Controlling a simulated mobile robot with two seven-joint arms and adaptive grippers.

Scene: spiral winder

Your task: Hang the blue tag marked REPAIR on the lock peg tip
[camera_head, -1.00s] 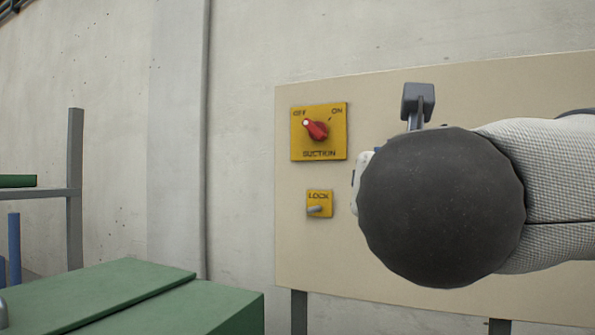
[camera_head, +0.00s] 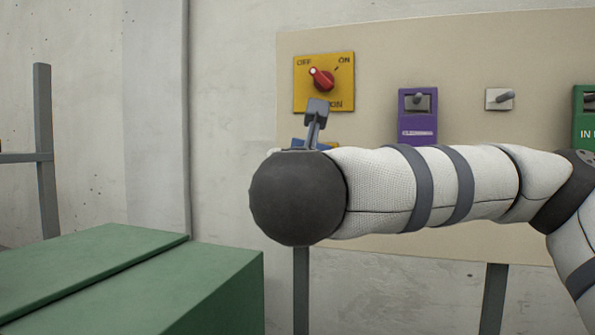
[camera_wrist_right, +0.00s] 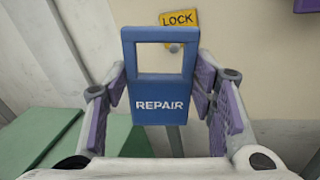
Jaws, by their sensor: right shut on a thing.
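The blue tag marked REPAIR (camera_wrist_right: 160,106) is in the right wrist view, upright, with a rectangular opening near its top. My right gripper (camera_wrist_right: 162,88) is shut on it, a finger at each side. Beyond the tag is the yellow LOCK plate (camera_wrist_right: 178,19); the grey lock peg (camera_wrist_right: 174,48) shows through the upper part of the opening. I cannot tell whether peg and tag touch. In the head view, my right gripper (camera_head: 317,110) is below the suction knob, and only a sliver of the blue tag (camera_head: 297,144) shows; my wrist hides most of the plate and the peg. My left gripper is not in view.
A red SUCTION knob (camera_head: 321,79) on a yellow plate is just above my gripper. A purple tag (camera_head: 418,127), a grey switch (camera_head: 499,99) and a green tag (camera_head: 584,130) are to the right on the beige panel. A green box (camera_head: 170,290) stands at lower left.

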